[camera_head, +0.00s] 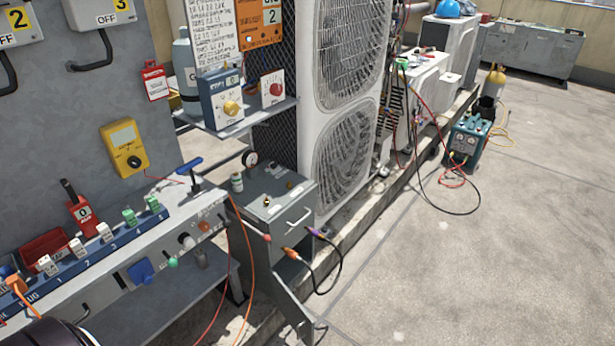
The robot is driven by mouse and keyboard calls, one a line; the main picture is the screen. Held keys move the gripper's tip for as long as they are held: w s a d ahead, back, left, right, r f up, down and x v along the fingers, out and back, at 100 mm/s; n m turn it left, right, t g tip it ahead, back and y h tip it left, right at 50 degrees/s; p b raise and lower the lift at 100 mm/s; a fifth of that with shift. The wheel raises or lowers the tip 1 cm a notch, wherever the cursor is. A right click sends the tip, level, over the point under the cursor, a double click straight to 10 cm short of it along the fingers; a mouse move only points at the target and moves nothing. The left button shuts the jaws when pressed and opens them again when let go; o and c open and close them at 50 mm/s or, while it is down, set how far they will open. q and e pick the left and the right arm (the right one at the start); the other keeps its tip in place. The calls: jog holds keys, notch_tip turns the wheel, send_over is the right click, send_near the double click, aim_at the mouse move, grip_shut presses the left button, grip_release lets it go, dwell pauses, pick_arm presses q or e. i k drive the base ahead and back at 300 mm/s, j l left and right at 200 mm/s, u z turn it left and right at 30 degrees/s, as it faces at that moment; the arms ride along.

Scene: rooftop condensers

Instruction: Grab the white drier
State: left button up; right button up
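I cannot pick out the white drier for certain. A small white-ended cylinder (187,240) shows at the front face of the grey bench (150,262) on the left. Either may be a drier, but both are too small to tell. Neither gripper shows in the head view. A dark rounded part at the bottom left corner may be mine.
Numbered tags and a red bin (45,250) line the bench. A yellow meter (125,148) hangs above. The cabinet's door (292,310) hangs open low. A condenser (340,110) stands behind. Hoses trail to a teal machine (467,140). The right floor (500,250) is clear.

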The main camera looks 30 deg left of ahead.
aim_at(236, 178)
jog(key=i+l+z, duration=0.3)
jog(key=i+l, duration=0.2)
jog(key=i, duration=0.2)
jog(key=i+l+z, duration=0.15)
jog(key=i, duration=0.25)
jog(key=i+u, duration=0.25)
jog(key=u, duration=0.15)
jog(key=i+u, duration=0.2)
jog(key=u, duration=0.15)
jog(key=i+l+u, duration=0.1)
jog(key=i+u, duration=0.15)
jog(key=u, duration=0.15)
jog(key=i+l+u, duration=0.15)
jog(key=u, duration=0.2)
jog(key=i, duration=0.05)
